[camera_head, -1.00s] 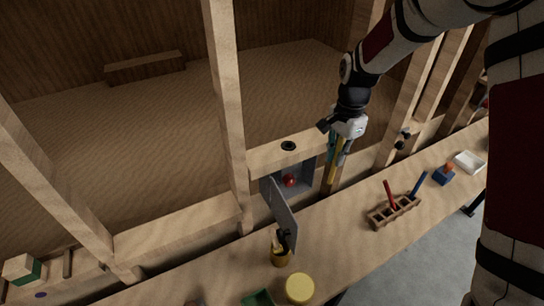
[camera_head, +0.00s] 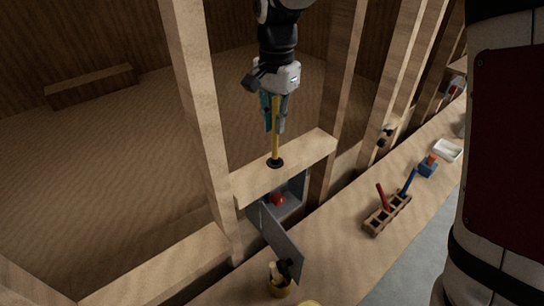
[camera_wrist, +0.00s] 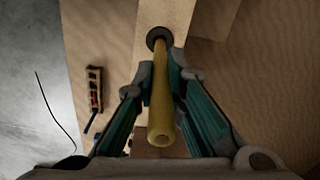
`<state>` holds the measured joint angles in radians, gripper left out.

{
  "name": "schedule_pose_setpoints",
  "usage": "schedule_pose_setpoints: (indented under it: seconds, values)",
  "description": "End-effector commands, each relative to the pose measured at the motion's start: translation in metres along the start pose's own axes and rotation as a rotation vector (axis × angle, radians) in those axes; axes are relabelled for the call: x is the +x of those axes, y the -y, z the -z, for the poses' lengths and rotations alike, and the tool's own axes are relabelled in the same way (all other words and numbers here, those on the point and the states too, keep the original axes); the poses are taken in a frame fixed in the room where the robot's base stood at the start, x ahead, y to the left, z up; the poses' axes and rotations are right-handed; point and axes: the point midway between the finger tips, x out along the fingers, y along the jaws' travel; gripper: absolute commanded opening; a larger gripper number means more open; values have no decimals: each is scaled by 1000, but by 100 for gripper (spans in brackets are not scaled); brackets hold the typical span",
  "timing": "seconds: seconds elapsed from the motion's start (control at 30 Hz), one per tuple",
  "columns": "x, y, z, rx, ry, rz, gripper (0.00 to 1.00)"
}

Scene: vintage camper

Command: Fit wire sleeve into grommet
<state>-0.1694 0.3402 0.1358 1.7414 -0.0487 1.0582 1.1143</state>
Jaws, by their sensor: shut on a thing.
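The wire sleeve (camera_head: 275,146) is a long yellow tube, held upright between the fingers of my gripper (camera_head: 274,128). In the wrist view the sleeve (camera_wrist: 160,105) runs between the two green fingers of my gripper (camera_wrist: 159,82), its hollow near end facing the camera. The grommet (camera_head: 280,163) is a black ring set in the top of a wooden crosspiece (camera_head: 305,158). The sleeve's lower end meets the grommet in both views; the grommet (camera_wrist: 151,34) is partly covered by it in the wrist view. I cannot tell how deep the end sits.
Under the crosspiece is an open grey box with a red thing (camera_head: 277,199) inside and its door (camera_head: 275,237) swung out. Wooden studs (camera_head: 205,120) rise on both sides.

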Motion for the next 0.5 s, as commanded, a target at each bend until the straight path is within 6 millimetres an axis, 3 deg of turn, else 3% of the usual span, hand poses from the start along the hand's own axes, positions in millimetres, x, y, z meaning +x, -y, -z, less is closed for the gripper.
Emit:
schedule_pose_setpoints:
  seconds: [0.13, 0.5]
  values:
    - [25, -2, -1, 0, 2, -4, 0]
    - [61, -2, -1, 2, 3, -3, 0]
